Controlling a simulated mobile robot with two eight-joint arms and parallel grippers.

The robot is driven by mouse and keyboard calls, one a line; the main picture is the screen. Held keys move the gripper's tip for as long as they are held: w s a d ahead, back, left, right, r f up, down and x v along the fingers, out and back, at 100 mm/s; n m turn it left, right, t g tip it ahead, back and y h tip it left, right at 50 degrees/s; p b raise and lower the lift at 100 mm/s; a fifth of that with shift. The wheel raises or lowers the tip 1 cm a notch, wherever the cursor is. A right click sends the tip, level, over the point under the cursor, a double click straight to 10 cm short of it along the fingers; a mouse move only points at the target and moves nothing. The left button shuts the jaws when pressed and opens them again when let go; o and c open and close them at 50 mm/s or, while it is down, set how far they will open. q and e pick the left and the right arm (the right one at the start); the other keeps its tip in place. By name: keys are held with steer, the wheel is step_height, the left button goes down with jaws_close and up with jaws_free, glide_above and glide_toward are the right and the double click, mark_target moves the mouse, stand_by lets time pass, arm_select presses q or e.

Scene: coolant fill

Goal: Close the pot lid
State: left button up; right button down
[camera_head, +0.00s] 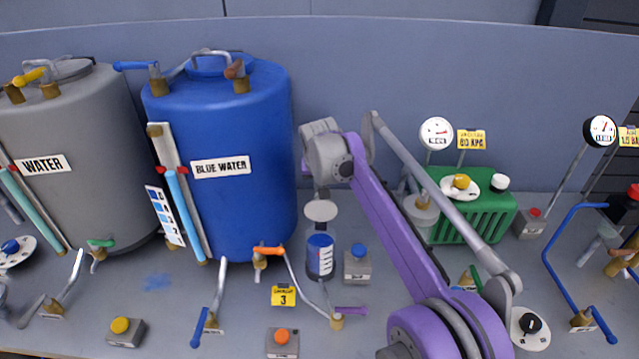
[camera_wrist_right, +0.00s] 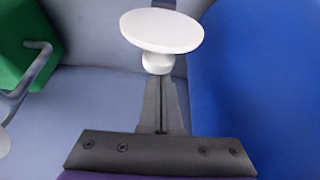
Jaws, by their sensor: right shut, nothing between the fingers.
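The pot (camera_head: 320,258) is a small blue cylinder with white marks on the bench in front of the blue tank. A pale round lid (camera_head: 321,210) shows above it in the head view, apart from the pot's top. My right gripper (camera_head: 321,192) points down just above the lid, below my purple arm. In the right wrist view the gripper (camera_wrist_right: 160,78) is shut and empty. The white lid (camera_wrist_right: 162,30) is just beyond its fingertips, with a short white knob close to them; I cannot tell whether they touch. My left gripper is not in view.
The blue tank (camera_head: 225,215) stands close on the left of the pot. A grey box with a blue button (camera_head: 357,267) is right of the pot. An orange-handled valve and pipe (camera_head: 268,250) stand left of it. A green box (camera_head: 470,215) is farther right.

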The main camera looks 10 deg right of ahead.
steer(key=shift+s+a+t, duration=0.1)
steer(key=shift+s+t, duration=0.15)
steer(key=shift+t, duration=0.05)
